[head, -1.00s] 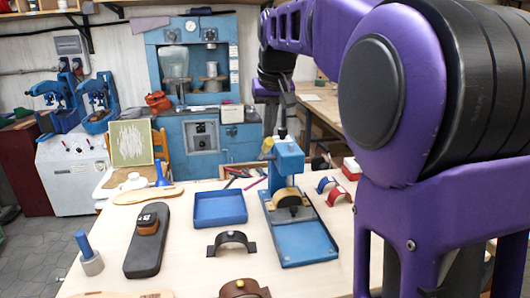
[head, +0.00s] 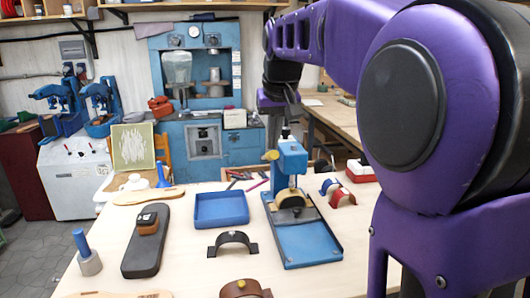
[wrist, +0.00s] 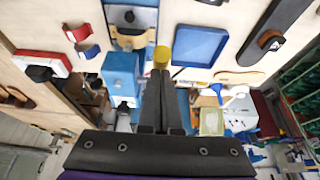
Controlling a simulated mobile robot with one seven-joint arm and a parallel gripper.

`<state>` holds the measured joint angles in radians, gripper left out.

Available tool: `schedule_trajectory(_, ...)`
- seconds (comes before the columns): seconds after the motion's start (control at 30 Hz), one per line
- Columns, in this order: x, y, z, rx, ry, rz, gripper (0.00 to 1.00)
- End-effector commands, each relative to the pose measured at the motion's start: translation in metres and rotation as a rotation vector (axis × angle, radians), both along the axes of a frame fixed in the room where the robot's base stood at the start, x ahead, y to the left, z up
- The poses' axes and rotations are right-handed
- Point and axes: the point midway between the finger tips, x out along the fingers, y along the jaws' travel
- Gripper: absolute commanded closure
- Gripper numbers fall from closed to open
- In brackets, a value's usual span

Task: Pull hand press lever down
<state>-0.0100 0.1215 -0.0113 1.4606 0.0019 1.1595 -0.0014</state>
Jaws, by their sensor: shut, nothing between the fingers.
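The blue hand press (head: 291,160) stands on its blue base plate (head: 308,241) on the workbench, with a tan roller-like part low on its front. Its lever ends in a yellow knob (head: 271,155) at the upper left of the press. In the wrist view the yellow knob (wrist: 161,54) lies just beyond my fingertips, and the press head (wrist: 120,72) is left of them. My gripper (wrist: 161,74) is shut and empty. It is above and behind the press in the head view; its fingers are hard to make out there. I cannot tell whether it touches the knob.
A blue tray (head: 221,209) lies left of the press. A dark arched bracket (head: 233,243) and a long black block (head: 147,250) lie on the bench. Red and blue arched pieces (head: 342,198) are right of the press. My arm covers the right side of the head view.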

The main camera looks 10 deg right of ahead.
Motion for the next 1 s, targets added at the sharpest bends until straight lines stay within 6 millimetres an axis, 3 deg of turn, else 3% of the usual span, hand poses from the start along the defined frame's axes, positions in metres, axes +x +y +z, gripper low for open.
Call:
schedule_trajectory(0.1, -0.004, 0.0, -0.011, 0.0, 0.0, 0.0, 1.0)
schedule_trajectory(0.43, -0.005, 0.0, -0.01, 0.0, 0.0, 0.0, 1.0)
schedule_trajectory(0.77, -0.011, 0.0, -0.032, 0.0, 0.002, 0.0, 1.0)
schedule_trajectory(1.0, -0.011, 0.0, -0.032, 0.0, 0.001, 0.0, 1.0)
